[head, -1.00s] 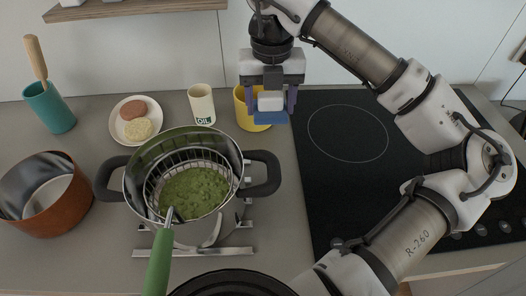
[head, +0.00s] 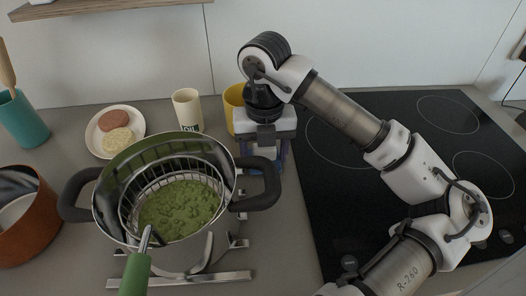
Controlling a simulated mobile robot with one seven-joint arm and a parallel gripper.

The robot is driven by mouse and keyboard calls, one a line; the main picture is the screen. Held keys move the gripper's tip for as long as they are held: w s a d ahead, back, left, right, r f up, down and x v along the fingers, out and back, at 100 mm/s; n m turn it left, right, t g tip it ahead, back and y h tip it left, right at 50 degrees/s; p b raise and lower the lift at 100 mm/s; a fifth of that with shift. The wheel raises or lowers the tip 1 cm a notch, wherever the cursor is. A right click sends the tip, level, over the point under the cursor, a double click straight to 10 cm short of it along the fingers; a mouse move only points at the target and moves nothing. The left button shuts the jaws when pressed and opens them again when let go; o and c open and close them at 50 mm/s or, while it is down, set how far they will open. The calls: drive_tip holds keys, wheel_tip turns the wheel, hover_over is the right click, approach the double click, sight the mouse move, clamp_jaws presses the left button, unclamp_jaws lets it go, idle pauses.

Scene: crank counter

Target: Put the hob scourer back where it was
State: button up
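My gripper (head: 268,165) points down at the counter strip between the pot's right handle and the black hob. Its bluish fingers are partly hidden behind the pot handle. The hob scourer, a white block with a blue pad, is between the fingers. Only a little blue (head: 270,167) shows there now. The gripper looks shut on it, low near the counter. Whether the pad touches the counter is hidden.
A steel pot (head: 105,205) with a basket of green food stands close on the left. A yellow mug (head: 233,108) is just behind my gripper, with a cream oil cup (head: 187,108) beside it. The black hob (head: 340,215) is on the right, clear of pans.

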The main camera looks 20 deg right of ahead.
drive_tip(key=shift+f, duration=0.15)
drive_tip(key=o, duration=1)
wheel_tip(320, 180, up, 12)
drive_tip(key=shift+r+b, duration=0.2)
drive_tip(key=shift+b, duration=0.45)
drive_tip(key=shift+s+f, duration=0.1)
